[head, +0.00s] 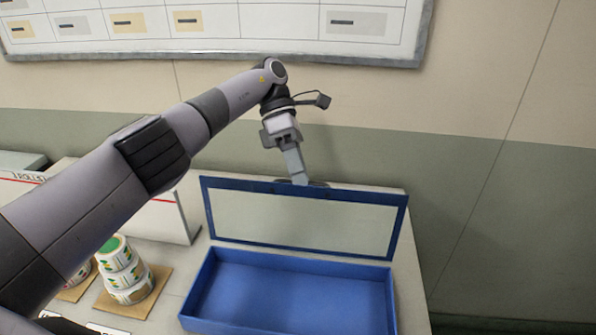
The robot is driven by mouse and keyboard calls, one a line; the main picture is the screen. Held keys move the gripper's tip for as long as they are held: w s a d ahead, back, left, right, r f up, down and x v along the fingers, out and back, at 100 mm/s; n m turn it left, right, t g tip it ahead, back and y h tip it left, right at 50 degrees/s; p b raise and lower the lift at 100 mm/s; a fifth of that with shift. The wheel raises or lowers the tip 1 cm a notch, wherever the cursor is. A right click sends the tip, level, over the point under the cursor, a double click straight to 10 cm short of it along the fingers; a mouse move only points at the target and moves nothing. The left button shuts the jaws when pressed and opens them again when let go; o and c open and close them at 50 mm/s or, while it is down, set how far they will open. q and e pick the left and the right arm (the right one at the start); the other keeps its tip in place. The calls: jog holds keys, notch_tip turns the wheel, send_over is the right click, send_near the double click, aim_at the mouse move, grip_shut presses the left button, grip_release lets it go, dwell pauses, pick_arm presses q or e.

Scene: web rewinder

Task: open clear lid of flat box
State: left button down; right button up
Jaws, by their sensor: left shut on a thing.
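The flat blue box (291,294) stands on the table, and its inside looks empty. Its clear lid (305,218) has a blue frame and stands up steeply along the box's far edge, so the box is open. My left gripper (299,179) reaches in from the left, above the lid's top edge. Its fingers point down and are shut on the lid's top edge, left of its middle. The exact contact at the fingertips is small and partly hidden. My right gripper is not in view.
Stacked label rolls (126,277) sit on a brown card left of the box. A white box with a red stripe (178,218) stands behind them, partly hidden by my left arm. A wall with a framed board (300,30) rises behind the table.

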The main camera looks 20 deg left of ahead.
pick_arm(q)
jog(key=shift+s+f, duration=0.15)
jog(key=shift+f, duration=0.5)
jog(key=c, duration=1.2)
grip_release()
jog(key=shift+w, duration=0.2)
jog(key=shift+o, duration=0.2)
jog(key=shift+r, duration=0.1)
jog(key=shift+s+r, duration=0.15)
jog(key=shift+r, duration=0.05)
